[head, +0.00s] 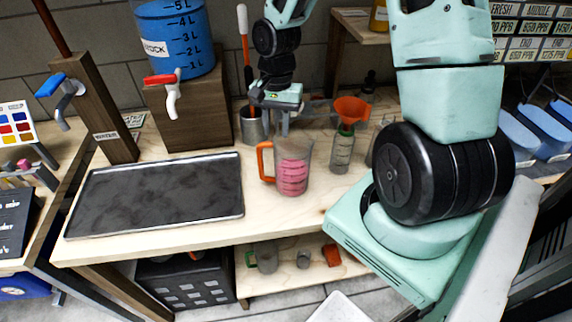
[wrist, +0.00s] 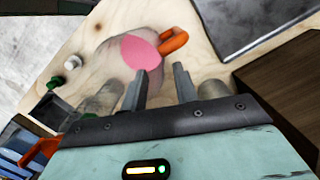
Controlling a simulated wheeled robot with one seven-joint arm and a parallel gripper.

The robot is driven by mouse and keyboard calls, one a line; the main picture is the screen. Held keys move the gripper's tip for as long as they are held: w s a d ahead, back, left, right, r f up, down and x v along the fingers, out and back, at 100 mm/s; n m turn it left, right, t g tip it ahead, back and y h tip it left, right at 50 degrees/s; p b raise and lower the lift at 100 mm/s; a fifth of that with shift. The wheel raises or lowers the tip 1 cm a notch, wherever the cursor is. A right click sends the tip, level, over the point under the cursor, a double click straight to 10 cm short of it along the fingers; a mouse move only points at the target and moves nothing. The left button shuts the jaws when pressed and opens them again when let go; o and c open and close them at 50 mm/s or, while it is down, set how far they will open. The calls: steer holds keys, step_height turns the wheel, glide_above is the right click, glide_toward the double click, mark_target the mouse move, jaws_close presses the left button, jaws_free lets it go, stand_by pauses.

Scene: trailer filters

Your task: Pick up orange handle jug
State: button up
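The orange handle jug (head: 292,166) is a clear measuring jug with pink liquid, upright on the wooden bench. Its orange handle (head: 265,161) faces left. In the wrist view the jug (wrist: 108,62) is seen from above, with its handle (wrist: 174,42) beyond my fingertips. My gripper (head: 283,130) is just above and behind the jug in the head view. In the wrist view my gripper (wrist: 160,69) is open, with nothing between its fingers. Its left finger overlaps the pink liquid in the picture; I cannot tell whether it touches the jug.
A dark tray (head: 155,195) lies left of the jug. A metal cup (head: 252,127) stands behind it. A clear bottle with an orange funnel (head: 351,110) stands to the right. A blue tank (head: 172,38) sits on a wooden stand behind. Small vessels stand on the lower shelf (head: 285,280).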

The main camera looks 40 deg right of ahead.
mark_target(275, 151)
steer(key=shift+s+a+f+p, duration=0.1)
steer(key=shift+a+f+p, duration=0.05)
steer(key=shift+f, duration=1.15)
steer(key=shift+s+a+f+p, duration=0.1)
steer(key=shift+a+f, duration=0.1)
steer(key=shift+f, duration=1.15)
steer(key=shift+s+a+f+p, duration=0.1)
steer(key=shift+a+f+p, duration=0.05)
steer(key=shift+f, duration=1.15)
jaws_close()
steer(key=shift+w, duration=0.15)
